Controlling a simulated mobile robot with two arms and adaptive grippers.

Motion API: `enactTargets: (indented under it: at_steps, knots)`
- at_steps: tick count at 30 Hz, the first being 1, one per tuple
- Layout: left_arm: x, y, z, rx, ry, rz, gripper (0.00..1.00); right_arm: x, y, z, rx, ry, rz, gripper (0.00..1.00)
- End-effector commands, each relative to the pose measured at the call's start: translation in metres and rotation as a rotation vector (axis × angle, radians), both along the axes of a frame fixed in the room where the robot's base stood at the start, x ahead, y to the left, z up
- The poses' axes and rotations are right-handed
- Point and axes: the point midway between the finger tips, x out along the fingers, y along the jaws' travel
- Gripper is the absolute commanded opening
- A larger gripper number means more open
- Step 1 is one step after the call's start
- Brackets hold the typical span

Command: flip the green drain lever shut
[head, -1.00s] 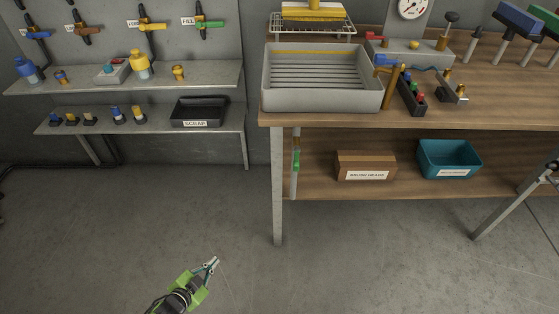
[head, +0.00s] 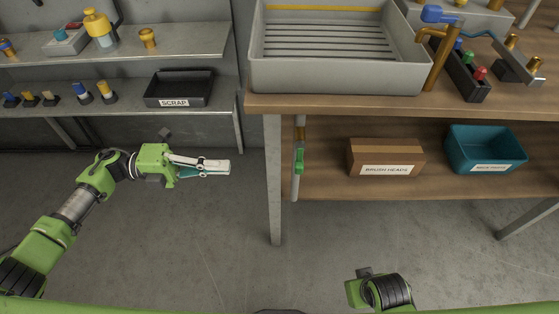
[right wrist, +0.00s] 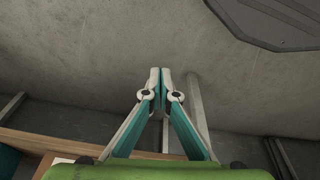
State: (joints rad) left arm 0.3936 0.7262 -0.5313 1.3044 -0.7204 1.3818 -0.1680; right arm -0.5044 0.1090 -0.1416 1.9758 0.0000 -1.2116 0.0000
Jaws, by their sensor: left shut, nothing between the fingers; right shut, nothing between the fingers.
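The green drain lever (head: 299,161) is on a thin vertical pipe (head: 298,190) below the front left of the workbench, just right of the table leg. It hangs along the pipe, pointing down. My left gripper (head: 229,167) is shut and empty. It points right, left of the table leg and at about the lever's height in the picture, apart from both. My right gripper (right wrist: 160,73) is shut and empty in the right wrist view. In the head view only part of my right arm shows at the bottom, its fingers hidden.
The table leg (head: 273,190) stands between my left gripper and the lever in the picture. A grey basin (head: 340,78) sits above. A brush heads box (head: 385,157) and teal bin (head: 486,150) are on the lower shelf. A black scrap tray (head: 180,89) is on the left shelf.

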Motion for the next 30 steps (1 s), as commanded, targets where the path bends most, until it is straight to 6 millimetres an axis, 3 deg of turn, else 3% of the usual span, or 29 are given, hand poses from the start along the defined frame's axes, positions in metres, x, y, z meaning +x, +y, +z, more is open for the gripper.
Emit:
enactTargets:
  at_steps: [11, 30]
  knots:
    - [0.000, -0.007, 0.001, -0.004, 0.001, 0.000, 0.00, 0.000, 0.000, -0.002, 0.000, 0.001, 0.000, 0.00]
    - [0.000, -0.124, 0.002, -0.005, 0.002, 0.002, 0.00, -0.009, 0.000, -0.035, -0.002, 0.023, 0.004, 0.00]
